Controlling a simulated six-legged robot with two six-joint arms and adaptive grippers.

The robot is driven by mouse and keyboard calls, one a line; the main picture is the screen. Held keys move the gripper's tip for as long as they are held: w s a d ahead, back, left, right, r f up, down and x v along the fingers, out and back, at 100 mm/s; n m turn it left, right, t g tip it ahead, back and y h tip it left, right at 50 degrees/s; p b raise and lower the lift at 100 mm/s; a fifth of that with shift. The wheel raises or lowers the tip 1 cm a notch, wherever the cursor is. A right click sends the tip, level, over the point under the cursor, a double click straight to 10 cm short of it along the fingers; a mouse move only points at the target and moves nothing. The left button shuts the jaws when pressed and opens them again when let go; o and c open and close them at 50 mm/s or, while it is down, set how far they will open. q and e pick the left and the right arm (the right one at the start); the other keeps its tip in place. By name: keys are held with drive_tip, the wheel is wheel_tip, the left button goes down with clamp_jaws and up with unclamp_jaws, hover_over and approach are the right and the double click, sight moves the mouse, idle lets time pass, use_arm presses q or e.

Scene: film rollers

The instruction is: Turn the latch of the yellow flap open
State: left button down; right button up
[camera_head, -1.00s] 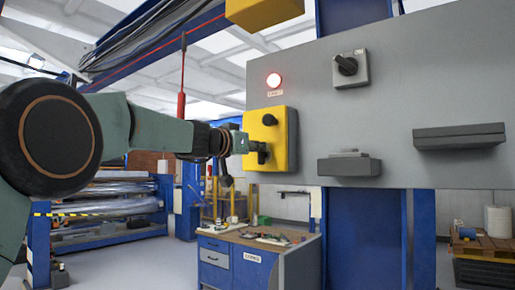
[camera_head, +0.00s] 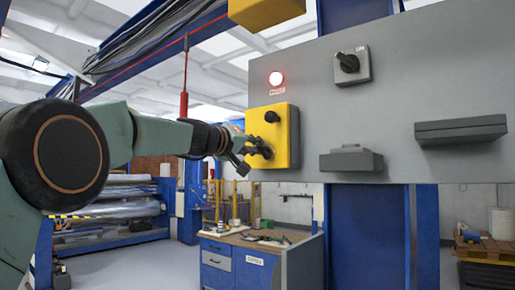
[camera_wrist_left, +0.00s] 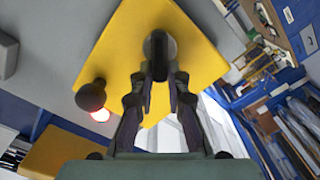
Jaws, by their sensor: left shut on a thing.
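The yellow flap (camera_head: 286,136) is a box-like panel on the grey wall board. It has a black knob (camera_head: 272,117) at its upper part, which also shows in the wrist view at the left (camera_wrist_left: 90,95). My left gripper (camera_head: 260,149) is at the flap's lower left, below that knob. In the wrist view my left gripper (camera_wrist_left: 159,75) has its two dark fingers shut around the dark latch (camera_wrist_left: 158,46), whose rounded end sticks out beyond the fingertips. In the head view the gripper largely hides the latch. My right gripper is not in view.
A lit red lamp (camera_head: 276,78) is above the flap. A black rotary switch (camera_head: 349,62) and two grey boxes (camera_head: 351,160) (camera_head: 460,130) are on the grey board (camera_head: 420,80). A yellow box (camera_head: 265,10) hangs above. A blue workbench (camera_head: 250,262) stands below.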

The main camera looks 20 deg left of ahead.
use_arm(q)
drive_tip(key=shift+w+a+f+n, duration=0.1)
drive_tip(key=shift+f+n, duration=0.1)
drive_tip(key=shift+n, duration=1.1)
drive_tip(key=shift+s+a+f+n, duration=0.1)
drive_tip(key=shift+a+f+n, duration=0.1)
drive_tip(key=shift+n, duration=1.1)
drive_tip(key=shift+w+a+f+n, duration=0.1)
drive_tip(key=shift+f+n, duration=0.1)
drive_tip(key=shift+n, duration=1.1)
drive_tip(key=c, duration=1.3)
unclamp_jaws()
